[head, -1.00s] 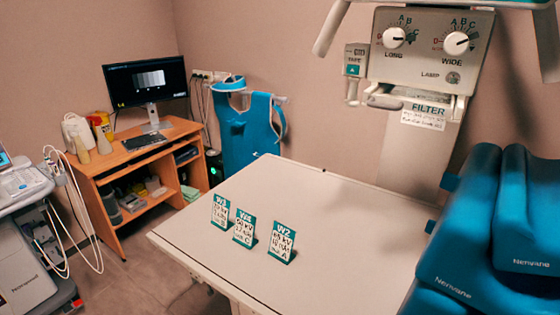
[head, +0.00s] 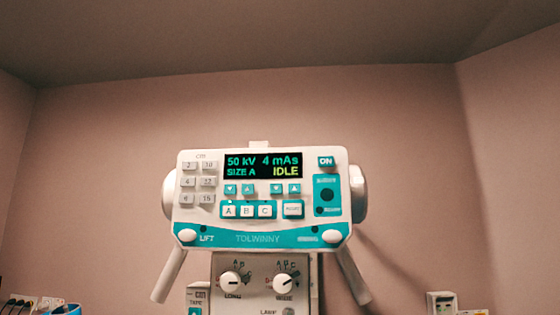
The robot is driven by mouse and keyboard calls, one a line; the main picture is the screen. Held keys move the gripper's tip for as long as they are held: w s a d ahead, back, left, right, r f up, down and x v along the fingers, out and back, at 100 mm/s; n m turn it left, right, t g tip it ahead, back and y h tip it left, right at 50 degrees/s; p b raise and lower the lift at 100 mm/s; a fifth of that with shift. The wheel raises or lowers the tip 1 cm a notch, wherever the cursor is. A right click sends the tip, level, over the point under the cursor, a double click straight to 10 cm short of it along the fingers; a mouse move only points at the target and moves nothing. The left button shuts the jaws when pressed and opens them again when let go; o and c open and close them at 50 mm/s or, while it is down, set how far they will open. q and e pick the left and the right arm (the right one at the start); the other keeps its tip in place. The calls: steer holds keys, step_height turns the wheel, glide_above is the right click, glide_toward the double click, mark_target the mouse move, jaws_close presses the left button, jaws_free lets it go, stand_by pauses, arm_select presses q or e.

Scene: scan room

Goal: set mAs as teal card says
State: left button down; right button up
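The white and teal control panel (head: 260,238) faces me in the middle of the head view. Its display (head: 262,165) reads 50 kV, 4 mAs, SIZE A and IDLE. Under the mAs reading sit a teal down-arrow button (head: 277,188) and an up-arrow button (head: 294,188). A second down/up pair (head: 239,189) sits under the kV reading. Below are keys A, B and C (head: 246,211) and a separate reset-like key (head: 292,209). No teal card is in view. Neither of my grippers is in view.
Two handles slope down, one at the left (head: 168,276) and one at the right (head: 353,277). Below the panel is a box with LONG (head: 230,279) and WIDE (head: 283,284) knobs. Bare wall lies on both sides of the panel.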

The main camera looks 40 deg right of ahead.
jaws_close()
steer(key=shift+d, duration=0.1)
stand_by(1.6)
